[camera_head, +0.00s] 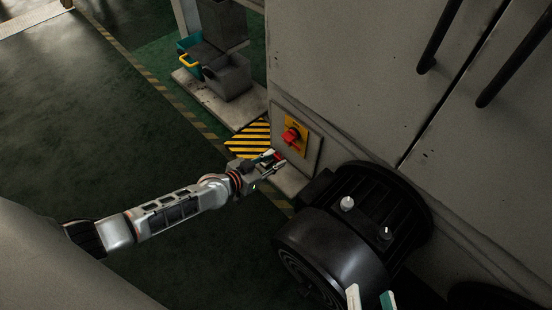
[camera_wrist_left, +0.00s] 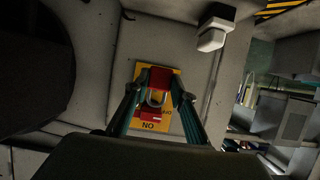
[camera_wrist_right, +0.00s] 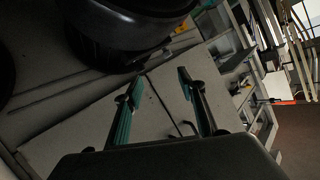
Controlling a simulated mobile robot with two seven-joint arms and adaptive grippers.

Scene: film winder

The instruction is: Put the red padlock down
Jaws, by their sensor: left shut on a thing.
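The red padlock (camera_wrist_left: 160,76) is between the fingers of my left gripper (camera_wrist_left: 158,86) in the left wrist view, its grey shackle (camera_wrist_left: 155,98) showing below the body. Behind it is a yellow plate (camera_wrist_left: 150,127) with a red switch (camera_wrist_left: 152,114), partly hidden by the fingers. In the head view my left gripper (camera_head: 268,162) is low in front of the cabinet, just left of and below the red switch (camera_head: 291,135). Whether the shackle touches the switch is unclear. My right gripper (camera_wrist_right: 158,85) is open and empty; its tips (camera_head: 370,298) show at the head view's bottom.
A large black motor (camera_head: 340,232) stands right of my left gripper, against the grey cabinet (camera_head: 350,80). A pale ledge (camera_head: 290,180) lies below the switch. Green floor (camera_head: 90,130) is clear at left.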

